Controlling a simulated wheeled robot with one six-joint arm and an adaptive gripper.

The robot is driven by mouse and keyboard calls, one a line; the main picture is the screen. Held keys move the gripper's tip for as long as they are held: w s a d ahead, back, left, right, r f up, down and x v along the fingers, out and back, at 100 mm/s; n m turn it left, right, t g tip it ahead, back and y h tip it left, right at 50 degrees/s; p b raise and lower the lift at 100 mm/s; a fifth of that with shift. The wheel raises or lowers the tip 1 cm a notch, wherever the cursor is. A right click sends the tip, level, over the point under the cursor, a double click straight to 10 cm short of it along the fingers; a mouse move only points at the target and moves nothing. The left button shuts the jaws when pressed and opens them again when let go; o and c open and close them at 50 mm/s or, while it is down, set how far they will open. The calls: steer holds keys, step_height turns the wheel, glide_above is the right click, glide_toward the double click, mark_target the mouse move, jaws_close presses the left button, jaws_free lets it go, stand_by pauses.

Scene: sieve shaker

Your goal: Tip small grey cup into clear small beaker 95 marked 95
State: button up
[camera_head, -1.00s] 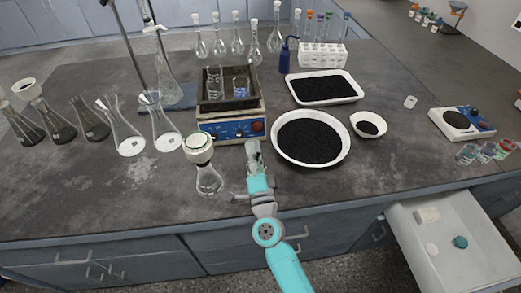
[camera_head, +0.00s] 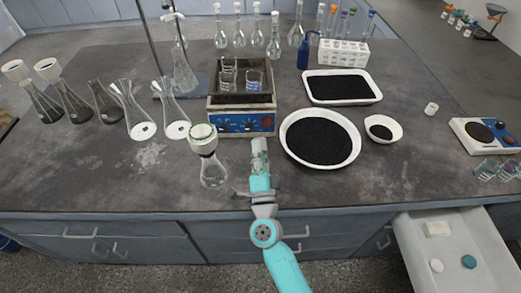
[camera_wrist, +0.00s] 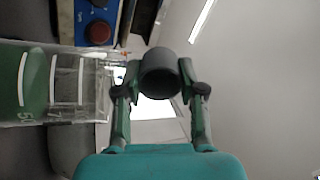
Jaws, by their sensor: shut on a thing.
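In the wrist view, my gripper (camera_wrist: 160,88) is shut on a small grey cup (camera_wrist: 158,68), which sits between its two fingertips. A clear beaker (camera_wrist: 62,85) with white marks, including 50 and 75, shows at the left, appearing sideways in this view. Its rim end points toward the cup and lies close to it; I cannot tell whether they touch. The cup's contents are hidden. In the head view, my gripper (camera_head: 260,168) is over the bench in front of the blue shaker, at a small pale, clear cylindrical shape; cup and beaker are hard to separate there.
The shaker (camera_head: 241,123) stands just behind my gripper. A flask with a white top (camera_head: 211,172) is close on the left. A round white dish (camera_head: 288,150) of black grains is close on the right. An open drawer (camera_head: 455,265) juts out at front right.

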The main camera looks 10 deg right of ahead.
steer(key=shift+w+r+g, duration=0.15)
steer(key=shift+r+g, duration=0.3)
steer(key=shift+g, duration=0.75)
steer(key=shift+w+r+g, duration=0.2)
steer(key=shift+r+g, duration=0.1)
steer(key=shift+g, duration=0.8)
steer(key=shift+w+r+g, duration=0.2)
steer(key=shift+r+g, duration=0.25)
steer(key=shift+g, duration=0.65)
steer(key=shift+w+r+g, duration=0.15)
steer(key=shift+g, duration=1.05)
